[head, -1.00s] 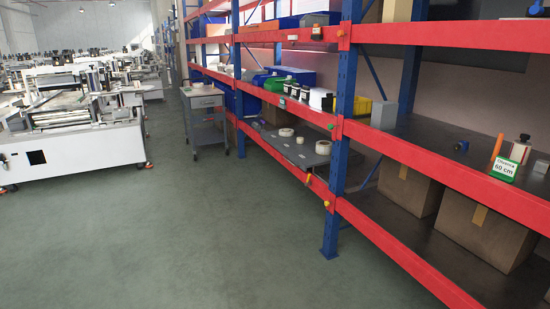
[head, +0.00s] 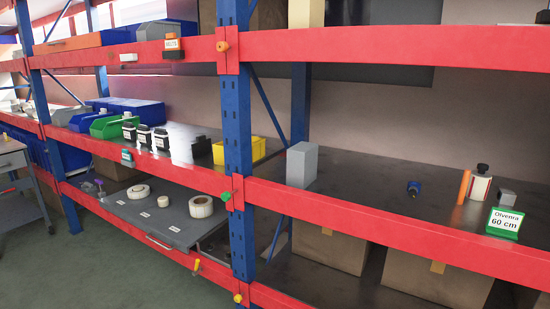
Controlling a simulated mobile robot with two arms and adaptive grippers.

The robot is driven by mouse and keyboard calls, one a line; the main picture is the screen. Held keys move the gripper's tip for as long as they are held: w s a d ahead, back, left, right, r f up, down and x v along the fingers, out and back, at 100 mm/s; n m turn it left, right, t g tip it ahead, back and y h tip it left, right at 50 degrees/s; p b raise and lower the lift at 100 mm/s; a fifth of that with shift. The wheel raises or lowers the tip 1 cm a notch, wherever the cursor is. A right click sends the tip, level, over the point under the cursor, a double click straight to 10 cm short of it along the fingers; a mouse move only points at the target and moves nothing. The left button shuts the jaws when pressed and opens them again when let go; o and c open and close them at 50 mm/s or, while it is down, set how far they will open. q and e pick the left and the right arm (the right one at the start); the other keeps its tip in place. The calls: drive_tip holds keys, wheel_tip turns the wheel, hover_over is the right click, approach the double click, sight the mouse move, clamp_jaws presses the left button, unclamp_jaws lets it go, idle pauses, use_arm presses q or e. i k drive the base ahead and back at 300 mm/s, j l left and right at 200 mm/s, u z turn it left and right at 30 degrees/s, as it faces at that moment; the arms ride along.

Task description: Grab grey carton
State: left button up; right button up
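The grey carton (head: 301,165) is a plain upright box. It stands on the middle shelf just right of the blue rack post, near the red front beam, which hides a little of its base. Neither of my grippers shows in the head view.
The blue post (head: 236,140) stands left of the carton, and the red beam (head: 380,222) runs in front. A yellow bin (head: 240,150) is left of it. A blue item (head: 413,187), an orange stick (head: 464,187) and a white bottle (head: 480,184) stand to the right. Shelf between is bare.

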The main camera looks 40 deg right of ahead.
sight(301, 158)
drive_tip(key=i+z, duration=0.2)
drive_tip(key=i, duration=0.2)
drive_tip(key=i+j+z, duration=0.45)
drive_tip(key=i, duration=0.3)
drive_tip(key=l, duration=0.1)
